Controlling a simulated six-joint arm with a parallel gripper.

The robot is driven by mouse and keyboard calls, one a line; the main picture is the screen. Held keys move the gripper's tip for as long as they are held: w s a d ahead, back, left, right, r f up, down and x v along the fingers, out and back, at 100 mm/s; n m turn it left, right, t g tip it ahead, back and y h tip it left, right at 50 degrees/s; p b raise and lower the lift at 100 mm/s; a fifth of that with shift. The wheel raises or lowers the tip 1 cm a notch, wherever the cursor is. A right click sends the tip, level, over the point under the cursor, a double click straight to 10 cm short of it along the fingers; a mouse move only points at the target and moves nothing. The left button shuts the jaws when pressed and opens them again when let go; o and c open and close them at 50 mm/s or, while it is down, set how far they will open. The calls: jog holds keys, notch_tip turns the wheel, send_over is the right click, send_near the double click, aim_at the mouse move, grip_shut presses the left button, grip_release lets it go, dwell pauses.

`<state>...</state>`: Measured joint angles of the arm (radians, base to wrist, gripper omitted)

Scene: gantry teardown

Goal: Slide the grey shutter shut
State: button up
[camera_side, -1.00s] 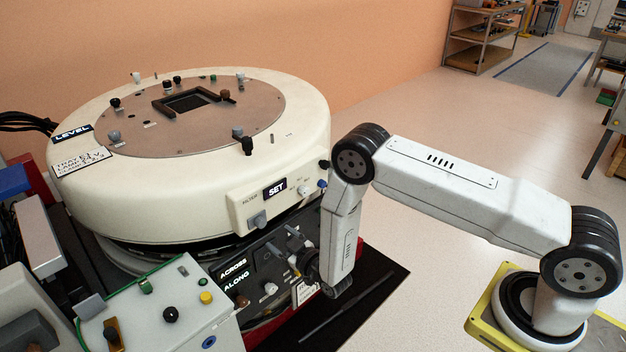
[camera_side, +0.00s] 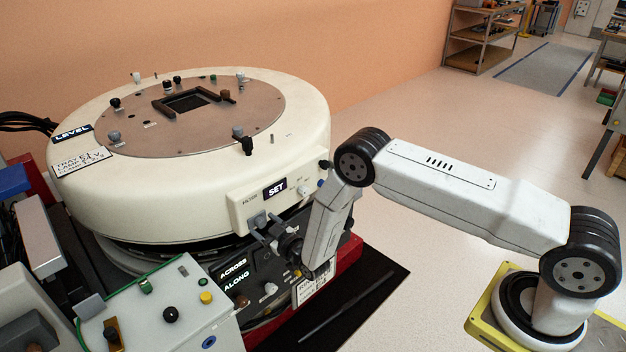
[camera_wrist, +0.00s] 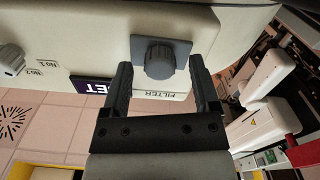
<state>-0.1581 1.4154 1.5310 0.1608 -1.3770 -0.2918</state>
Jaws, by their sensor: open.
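A dark grey plate (camera_wrist: 180,46) with a round grey knob (camera_wrist: 160,59) is on the cream housing by the FILTER label in the wrist view; it may be the grey shutter, but I cannot tell for sure. In the side view the plate and knob (camera_side: 257,218) are partly behind my gripper (camera_side: 266,230). My gripper (camera_wrist: 161,72) is open and empty. In the wrist view its two black fingers lie to the left and right of the knob; I cannot tell how far apart in depth they are.
A SET label (camera_side: 275,188) and small knobs are on the same cream housing. Below is a dark panel with ACROSS and ALONG labels (camera_side: 234,270). A pale control box (camera_side: 160,308) stands at the front left.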

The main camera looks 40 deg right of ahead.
grip_shut()
dwell(1.3)
